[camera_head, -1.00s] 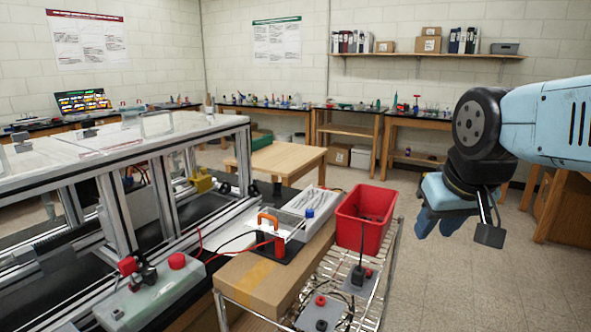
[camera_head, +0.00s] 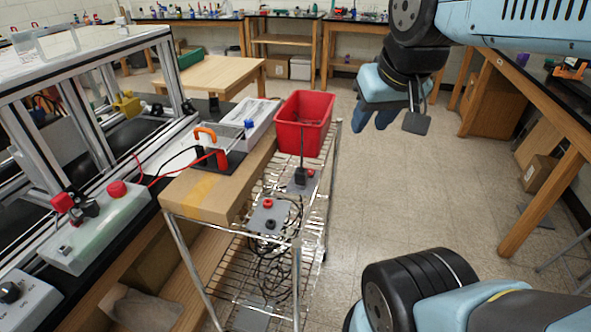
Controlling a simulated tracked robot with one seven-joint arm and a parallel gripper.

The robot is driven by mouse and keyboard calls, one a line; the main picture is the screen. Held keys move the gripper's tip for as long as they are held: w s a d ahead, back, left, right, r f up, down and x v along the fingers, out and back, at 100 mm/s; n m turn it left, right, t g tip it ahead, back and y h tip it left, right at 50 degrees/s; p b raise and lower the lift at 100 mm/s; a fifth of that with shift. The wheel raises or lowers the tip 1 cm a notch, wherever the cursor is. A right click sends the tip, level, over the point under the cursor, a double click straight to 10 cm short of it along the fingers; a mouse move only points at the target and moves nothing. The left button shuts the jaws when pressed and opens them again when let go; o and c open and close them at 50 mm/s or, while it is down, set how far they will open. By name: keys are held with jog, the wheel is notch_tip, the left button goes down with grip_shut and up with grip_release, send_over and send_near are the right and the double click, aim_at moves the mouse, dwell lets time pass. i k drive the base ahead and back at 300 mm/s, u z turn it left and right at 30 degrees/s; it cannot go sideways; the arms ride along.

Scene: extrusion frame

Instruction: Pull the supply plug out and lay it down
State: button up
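A black plug-like piece (camera_head: 300,176) stands upright on a small grey plate with a red knob, on the wire cart, with a thin dark cord rising from it. A red plug (camera_head: 221,159) with a red lead sits by an orange handle (camera_head: 205,132) on the cardboard box. I cannot tell for certain which is the supply plug. My gripper (camera_head: 375,118) hangs in the air to the right of the red bin, pointing down. Its blue fingers look apart, with nothing seen between them. It touches neither plug.
A red bin (camera_head: 302,123) and a long cardboard box (camera_head: 203,190) are on the wire cart (camera_head: 298,243). A second grey plate (camera_head: 269,216) has red and black knobs. Loose cables lie below. The extrusion frame (camera_head: 88,133) stands left. Floor right of the cart is clear.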

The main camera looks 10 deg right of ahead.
aim_at(301, 175)
jog(key=u, duration=0.8)
jog(key=k, duration=1)
jog(key=z, duration=1.05)
jog(key=i, duration=1)
